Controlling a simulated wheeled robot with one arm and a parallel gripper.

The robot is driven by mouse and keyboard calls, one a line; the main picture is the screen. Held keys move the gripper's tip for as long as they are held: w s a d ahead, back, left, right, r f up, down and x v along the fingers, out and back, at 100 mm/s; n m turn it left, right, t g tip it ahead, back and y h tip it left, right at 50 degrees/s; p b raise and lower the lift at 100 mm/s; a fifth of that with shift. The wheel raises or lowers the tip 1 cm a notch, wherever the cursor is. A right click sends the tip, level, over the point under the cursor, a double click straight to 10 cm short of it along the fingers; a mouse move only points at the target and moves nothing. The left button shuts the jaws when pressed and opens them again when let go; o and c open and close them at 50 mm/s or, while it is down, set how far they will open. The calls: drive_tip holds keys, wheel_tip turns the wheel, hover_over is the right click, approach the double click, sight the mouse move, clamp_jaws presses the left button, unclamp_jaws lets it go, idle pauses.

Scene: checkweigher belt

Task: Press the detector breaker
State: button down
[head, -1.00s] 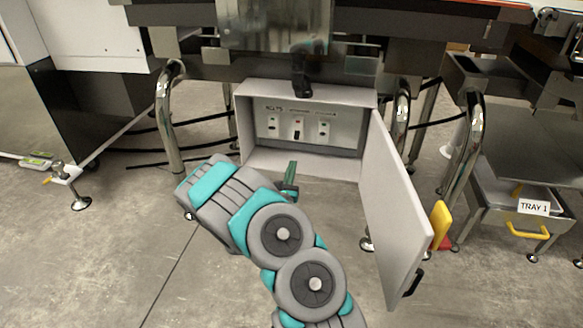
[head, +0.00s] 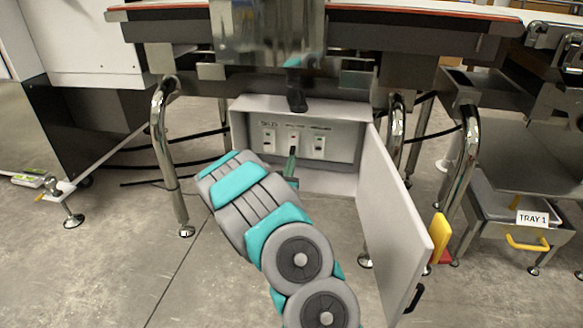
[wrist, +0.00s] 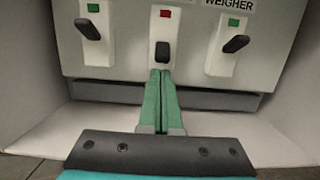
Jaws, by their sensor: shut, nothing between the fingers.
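The grey breaker box (head: 240,127) stands open under the belt. Inside are three white breakers in a row. The middle breaker (head: 294,137) has a red indicator, and its dark lever (wrist: 162,52) shows in the wrist view. The left breaker (wrist: 95,50) and the right breaker (wrist: 222,58), under a "WEIGHER" label, have green indicators. The middle label is too small to read in the head view and out of the wrist view. My gripper (wrist: 161,74) is shut and empty, its green fingertips just below the middle lever. I cannot tell whether they touch it.
The box door (head: 392,225) hangs open on the right. Shiny tubular legs (head: 163,140) stand on both sides. A dark knob (head: 296,98) sits at the box's top edge. A drawer labelled TRAY 1 (head: 532,218) is at the right.

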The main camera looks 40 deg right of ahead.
drive_tip(key=shift+s+a+r, duration=0.15)
drive_tip(key=shift+a+r, duration=0.05)
drive_tip(key=shift+r, duration=0.1)
drive_tip(key=shift+r+y+p, duration=0.25)
drive_tip(key=shift+y+p, duration=0.05)
drive_tip(key=shift+p, duration=0.3)
